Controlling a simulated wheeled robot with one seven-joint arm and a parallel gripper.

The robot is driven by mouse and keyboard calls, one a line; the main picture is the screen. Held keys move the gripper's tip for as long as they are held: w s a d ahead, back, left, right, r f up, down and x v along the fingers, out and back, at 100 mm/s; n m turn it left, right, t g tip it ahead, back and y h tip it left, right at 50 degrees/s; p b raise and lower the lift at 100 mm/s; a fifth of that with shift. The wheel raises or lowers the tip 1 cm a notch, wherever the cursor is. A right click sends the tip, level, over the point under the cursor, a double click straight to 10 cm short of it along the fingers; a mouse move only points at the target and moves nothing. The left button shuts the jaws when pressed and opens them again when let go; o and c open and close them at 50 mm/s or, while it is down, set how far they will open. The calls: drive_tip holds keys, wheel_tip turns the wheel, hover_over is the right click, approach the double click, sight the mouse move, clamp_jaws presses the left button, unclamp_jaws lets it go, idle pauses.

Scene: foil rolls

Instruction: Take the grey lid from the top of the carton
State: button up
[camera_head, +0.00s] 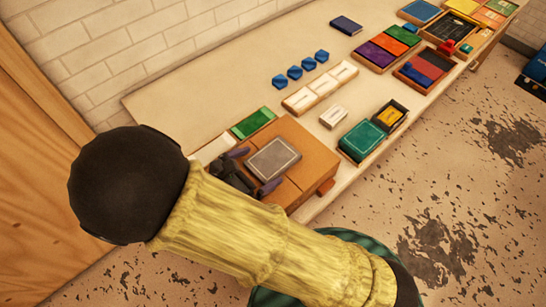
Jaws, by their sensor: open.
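The grey lid (277,157) is a rounded rectangular plate lying flat on top of the brown carton (312,160), near the near end of the bench. My gripper (256,170) is open at the lid's left side. One purple finger shows near the lid's upper left corner and the other near its lower left corner. I cannot tell whether the fingers touch the lid or at what height they are. My dark wrist and yellow-sleeved arm hide the carton's lower left part.
The carton stands on a long pale bench (185,102) against a white brick wall. A green box (252,122) sits behind the carton, and a teal-topped box (362,138) stands to its right. Several blue hexagonal pieces (295,72) and trays of coloured blocks lie farther along.

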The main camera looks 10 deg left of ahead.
sight(271, 160)
drive_tip(key=x, duration=0.2)
drive_tip(key=p+x, duration=0.1)
drive_tip(key=x, duration=0.2)
drive_tip(key=shift+w+a+f, duration=0.15)
drive_tip(key=shift+w+a, duration=0.1)
drive_tip(key=shift+c, duration=0.2)
drive_tip(key=shift+s, duration=0.1)
drive_tip(key=c, duration=0.9)
drive_tip(key=shift+o, duration=0.2)
wheel_tip(271, 160, up, 10)
idle(0.5)
